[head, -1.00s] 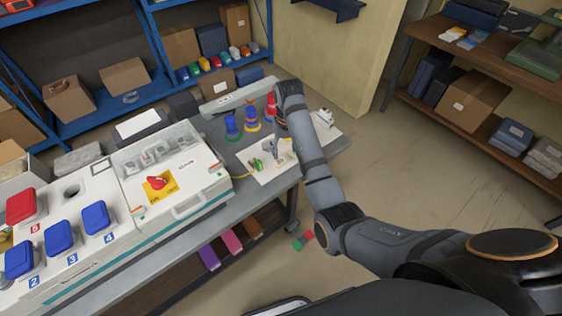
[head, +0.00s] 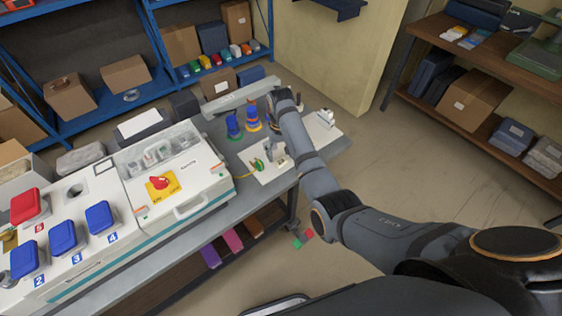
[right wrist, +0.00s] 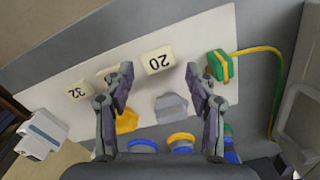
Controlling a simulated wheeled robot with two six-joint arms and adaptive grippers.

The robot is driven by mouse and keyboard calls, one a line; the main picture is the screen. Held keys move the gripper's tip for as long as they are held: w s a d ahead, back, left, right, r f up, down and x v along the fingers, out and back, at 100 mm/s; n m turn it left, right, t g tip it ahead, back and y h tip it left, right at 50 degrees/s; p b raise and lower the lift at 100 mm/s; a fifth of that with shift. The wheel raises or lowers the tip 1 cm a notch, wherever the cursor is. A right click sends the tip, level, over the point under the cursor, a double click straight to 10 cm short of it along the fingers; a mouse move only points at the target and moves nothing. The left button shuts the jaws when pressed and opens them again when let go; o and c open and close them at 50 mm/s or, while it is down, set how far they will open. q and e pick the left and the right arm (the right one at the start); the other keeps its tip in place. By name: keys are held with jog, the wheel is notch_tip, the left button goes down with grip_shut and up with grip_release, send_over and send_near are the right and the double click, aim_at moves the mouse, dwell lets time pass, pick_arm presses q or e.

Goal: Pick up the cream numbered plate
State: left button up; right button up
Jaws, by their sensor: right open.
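A cream plate marked 20 (right wrist: 158,60) lies on a white board (right wrist: 190,42) in the right wrist view, between and just beyond my fingertips. A cream plate marked 32 (right wrist: 78,91) lies farther left, and another cream piece is partly hidden behind the left finger. My right gripper (right wrist: 158,84) is open and empty above the board. In the head view my right gripper (head: 277,151) is over the white board (head: 266,174) at the right end of the bench; the cream plates are not clear there. My left gripper is not in view.
A green and yellow plug (right wrist: 220,66) with a yellow cable lies right of the plates. A yellow piece (right wrist: 127,120) and a grey piece (right wrist: 170,107) lie nearer the gripper. Blue and orange stacked pieces (head: 253,115) stand behind the board.

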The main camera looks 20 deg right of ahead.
aim_at(281, 162)
jog(key=shift+w+f, duration=0.1)
jog(key=shift+f, duration=1.45)
jog(key=c, duration=0.6)
